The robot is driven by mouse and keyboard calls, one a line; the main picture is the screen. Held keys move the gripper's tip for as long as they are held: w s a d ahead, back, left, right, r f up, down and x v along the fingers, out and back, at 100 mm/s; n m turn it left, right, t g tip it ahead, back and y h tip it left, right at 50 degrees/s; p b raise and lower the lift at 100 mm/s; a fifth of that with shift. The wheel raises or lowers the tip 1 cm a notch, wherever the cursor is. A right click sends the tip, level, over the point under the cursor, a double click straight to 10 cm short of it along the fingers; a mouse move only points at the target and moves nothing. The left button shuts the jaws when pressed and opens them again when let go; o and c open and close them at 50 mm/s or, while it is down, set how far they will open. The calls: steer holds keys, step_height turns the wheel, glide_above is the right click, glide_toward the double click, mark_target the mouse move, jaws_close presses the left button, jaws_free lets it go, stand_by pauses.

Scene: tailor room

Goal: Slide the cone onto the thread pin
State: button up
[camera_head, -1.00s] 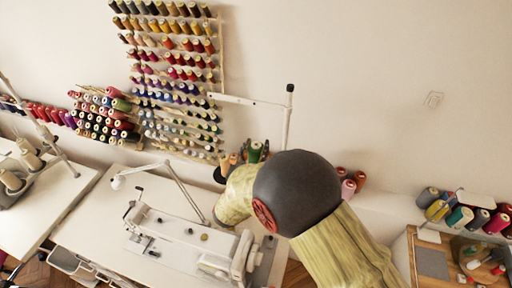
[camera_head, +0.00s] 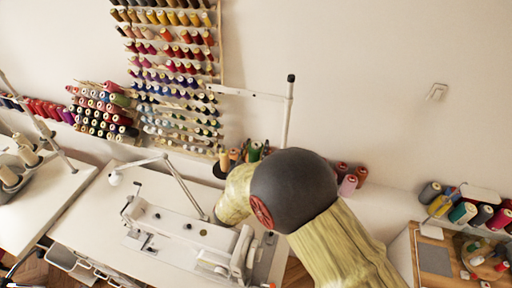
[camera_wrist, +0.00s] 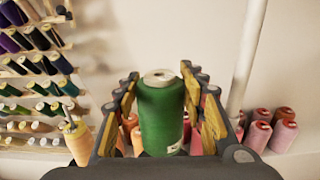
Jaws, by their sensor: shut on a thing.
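A green thread cone (camera_wrist: 160,116) stands upright between the fingers of my gripper (camera_wrist: 162,100) in the wrist view. The gripper is shut on it, with a finger on each side. In the head view a green cone (camera_head: 254,150) shows just above my arm, which hides my gripper there. The white thread stand post (camera_head: 288,112) rises behind my arm and also shows right of the cone in the wrist view (camera_wrist: 247,60). A thin pin (camera_wrist: 68,112) rises by a yellow-orange cone (camera_wrist: 78,143) at the left. I cannot tell which pin the task means.
A white sewing machine (camera_head: 185,232) stands on the table below my arm. A wall rack (camera_head: 170,75) holds many spools. Pink and red cones (camera_head: 348,184) stand right of the post.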

step_height(320, 180, down, 6)
steer(key=b, duration=0.4)
steer(key=shift+f+b, duration=0.25)
steer(key=shift+b, duration=0.1)
steer(key=o, duration=1.3)
steer(key=shift+o, duration=0.2)
steer(key=shift+s, duration=0.1)
steer(key=v, duration=1.2)
